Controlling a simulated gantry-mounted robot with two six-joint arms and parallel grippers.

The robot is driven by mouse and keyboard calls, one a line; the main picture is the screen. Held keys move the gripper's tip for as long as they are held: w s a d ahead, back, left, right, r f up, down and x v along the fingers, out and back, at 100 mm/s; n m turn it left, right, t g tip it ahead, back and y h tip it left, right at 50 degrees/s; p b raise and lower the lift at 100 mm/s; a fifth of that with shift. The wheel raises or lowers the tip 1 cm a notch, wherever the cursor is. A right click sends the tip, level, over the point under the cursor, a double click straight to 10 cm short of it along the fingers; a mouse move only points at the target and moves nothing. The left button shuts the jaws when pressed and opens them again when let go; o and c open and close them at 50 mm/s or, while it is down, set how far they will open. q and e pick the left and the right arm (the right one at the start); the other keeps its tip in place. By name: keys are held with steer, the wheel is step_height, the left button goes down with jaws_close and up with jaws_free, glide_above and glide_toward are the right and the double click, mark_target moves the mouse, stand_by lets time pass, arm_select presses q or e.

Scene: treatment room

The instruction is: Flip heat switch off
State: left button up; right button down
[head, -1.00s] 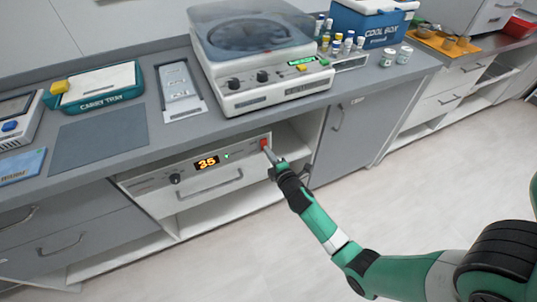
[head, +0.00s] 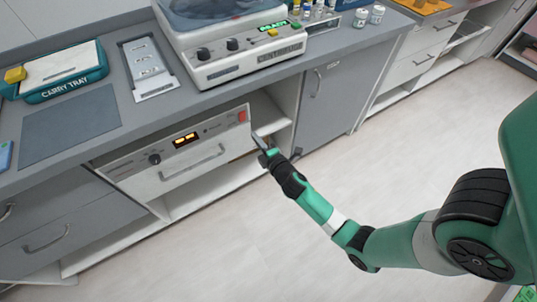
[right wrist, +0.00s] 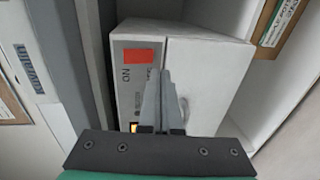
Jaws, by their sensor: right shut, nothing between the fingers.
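The red heat switch (head: 242,116) sits at the right end of the white front panel of the drawer unit (head: 130,166) under the counter. The panel's orange display (head: 186,140) shows two dashes. In the right wrist view the red switch (right wrist: 140,56) is on the panel with lettering that looks like "ON" below it. My right gripper (head: 256,138) is shut and empty, just right of and below the switch. In the wrist view its fingertips (right wrist: 160,78) show below and right of the switch, seemingly apart from it. My left gripper is not in view.
Open shelf space lies beside and below the unit. The centrifuge (head: 235,50) and carry tray (head: 60,72) stand on the counter above.

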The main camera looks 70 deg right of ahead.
steer(key=s+a+f+b, duration=0.1)
steer(key=s+a, duration=0.3)
steer(key=s, duration=0.1)
steer(key=shift+s+a, duration=0.3)
steer(key=shift+a, duration=0.05)
steer(key=shift+r, duration=0.1)
